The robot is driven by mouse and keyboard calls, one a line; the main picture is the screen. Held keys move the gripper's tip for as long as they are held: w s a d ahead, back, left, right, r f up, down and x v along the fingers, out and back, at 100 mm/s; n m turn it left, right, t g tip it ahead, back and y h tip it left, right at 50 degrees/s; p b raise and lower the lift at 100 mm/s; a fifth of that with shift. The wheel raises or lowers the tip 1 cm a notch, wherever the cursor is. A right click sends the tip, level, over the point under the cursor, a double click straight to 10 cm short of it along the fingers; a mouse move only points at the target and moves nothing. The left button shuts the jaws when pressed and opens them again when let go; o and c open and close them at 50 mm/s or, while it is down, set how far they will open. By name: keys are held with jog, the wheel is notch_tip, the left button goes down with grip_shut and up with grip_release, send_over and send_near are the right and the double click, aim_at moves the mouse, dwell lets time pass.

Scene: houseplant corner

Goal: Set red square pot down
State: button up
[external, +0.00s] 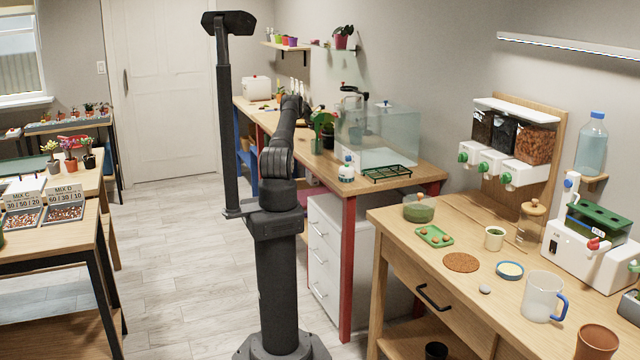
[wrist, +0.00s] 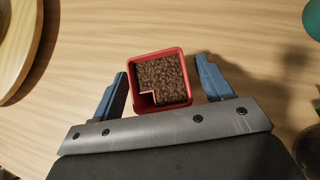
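The red square pot (wrist: 131,66), filled with brown granules, is seen from above in the wrist view, over a wooden surface (wrist: 100,30). It appears upright and rests on the wood as far as I can tell. My gripper (wrist: 161,66) is open, with one blue finger on each side of the pot. A gap shows between the right finger and the pot; the left finger is close to the pot's wall. In the external view my arm reaches toward the back workbench (external: 408,165), and neither my fingertips nor the pot can be made out there.
A round wooden rim (wrist: 36,50) lies at the upper left of the wrist view. A green rounded thing (wrist: 313,16) is at its upper right corner. On the back workbench stand a glass tank (external: 390,138) and a dark green rack (external: 387,173).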

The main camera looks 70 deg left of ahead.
jog(key=shift+r, duration=0.2)
jog(key=v, duration=1.2)
jog(key=shift+a+f, duration=0.1)
dwell(0.4)
jog(key=x, duration=1.1)
jog(key=shift+w+f, duration=0.2)
jog(key=shift+w+a+f, duration=0.1)
jog(key=shift+w+f, duration=0.05)
jog(key=shift+f, duration=0.15)
jog(key=shift+r, duration=0.15)
